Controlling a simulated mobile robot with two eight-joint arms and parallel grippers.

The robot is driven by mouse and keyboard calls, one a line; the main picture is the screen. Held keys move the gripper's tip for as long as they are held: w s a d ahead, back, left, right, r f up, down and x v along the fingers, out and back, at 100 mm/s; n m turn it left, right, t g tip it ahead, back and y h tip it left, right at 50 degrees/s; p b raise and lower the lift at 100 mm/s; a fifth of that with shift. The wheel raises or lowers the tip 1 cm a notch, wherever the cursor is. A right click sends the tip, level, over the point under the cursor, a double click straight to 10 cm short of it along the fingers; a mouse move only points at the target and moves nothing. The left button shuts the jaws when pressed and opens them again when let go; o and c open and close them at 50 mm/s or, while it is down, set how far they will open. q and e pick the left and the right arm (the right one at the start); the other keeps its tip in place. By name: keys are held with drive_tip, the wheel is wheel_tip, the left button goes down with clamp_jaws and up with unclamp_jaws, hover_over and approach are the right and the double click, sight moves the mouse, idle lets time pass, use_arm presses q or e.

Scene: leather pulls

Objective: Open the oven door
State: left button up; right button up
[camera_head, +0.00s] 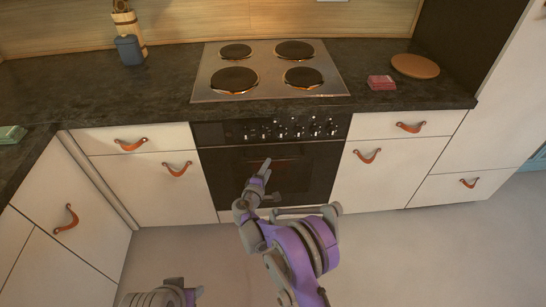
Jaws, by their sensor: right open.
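The oven (318,178) is built into the white cabinets below the cooktop. Its black glass door looks closed and flush with the fronts. The control panel (290,129) with several knobs runs above the door. I cannot make out a clear handle on the door. My right gripper (268,182) is in front of the left half of the door, open, with nothing seen between its fingers. I cannot tell whether it touches the door. Part of my left arm (160,297) shows at the bottom left, but its fingers cannot be made out.
The cooktop (222,93) lies on the dark counter (150,100). White drawers and doors with leather pulls (177,169) flank the oven on both sides. A round wooden board (415,66) and pink item (381,83) lie at the right. The grey floor (420,250) is clear at the right.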

sight(273, 158)
drive_tip(key=x, duration=0.8)
drive_tip(key=shift+c, duration=0.4)
clamp_jaws()
drive_tip(key=shift+s, duration=0.1)
idle(0.8)
